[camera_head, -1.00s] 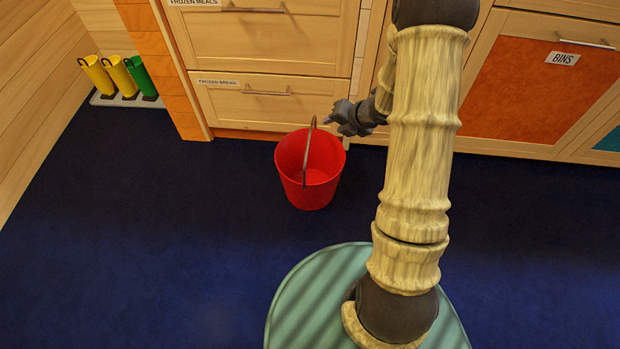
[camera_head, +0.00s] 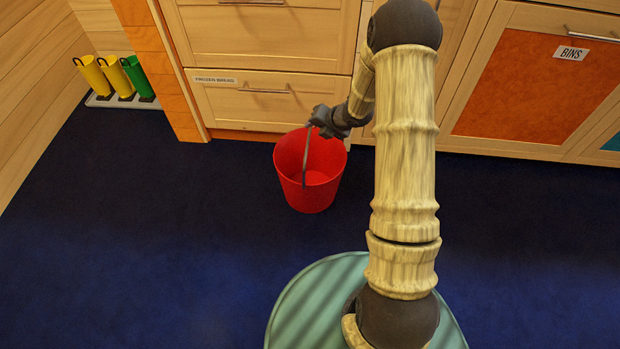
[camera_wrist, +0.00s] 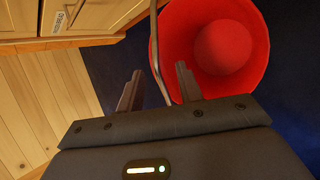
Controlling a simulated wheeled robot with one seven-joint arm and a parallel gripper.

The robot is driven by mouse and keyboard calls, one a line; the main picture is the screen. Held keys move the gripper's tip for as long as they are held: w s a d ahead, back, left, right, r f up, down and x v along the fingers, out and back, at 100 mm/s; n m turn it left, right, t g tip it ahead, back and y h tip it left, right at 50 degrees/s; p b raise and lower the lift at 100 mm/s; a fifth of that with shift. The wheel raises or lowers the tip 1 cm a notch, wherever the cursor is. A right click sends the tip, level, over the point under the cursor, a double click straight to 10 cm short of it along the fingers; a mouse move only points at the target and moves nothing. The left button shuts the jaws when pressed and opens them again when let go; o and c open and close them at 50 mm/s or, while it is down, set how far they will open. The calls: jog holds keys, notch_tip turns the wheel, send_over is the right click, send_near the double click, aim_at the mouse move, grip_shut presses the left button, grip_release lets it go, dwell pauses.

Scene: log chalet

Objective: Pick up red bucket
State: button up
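The red bucket (camera_head: 322,190) stands upright on the dark blue floor in front of the drawers, with its thin grey handle (camera_head: 304,160) raised. My gripper (camera_head: 318,122) is at the top of the handle, above the bucket's far rim. In the wrist view my gripper (camera_wrist: 160,86) is open, its two fingers apart. The handle (camera_wrist: 155,50) runs down between the fingers there, nearer the right finger. The inside of the bucket (camera_wrist: 180,45) shows beyond the right finger. I cannot tell whether either finger touches the handle.
Yellow and green boots (camera_head: 137,77) stand on a pale tray at the far left. The floor left of the bucket is clear.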

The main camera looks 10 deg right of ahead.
aim_at(311, 130)
jog(key=shift+w+a+f, duration=0.15)
jog(key=shift+w+f, duration=0.05)
jog(key=shift+f, duration=0.05)
jog(key=b+x, duration=0.3)
jog(key=x, duration=0.2)
jog(key=shift+s+a+f+b, duration=0.1)
jog(key=shift+a+f+b, duration=0.05)
jog(key=shift+a+b, duration=0.15)
dwell(0.4)
grip_shut()
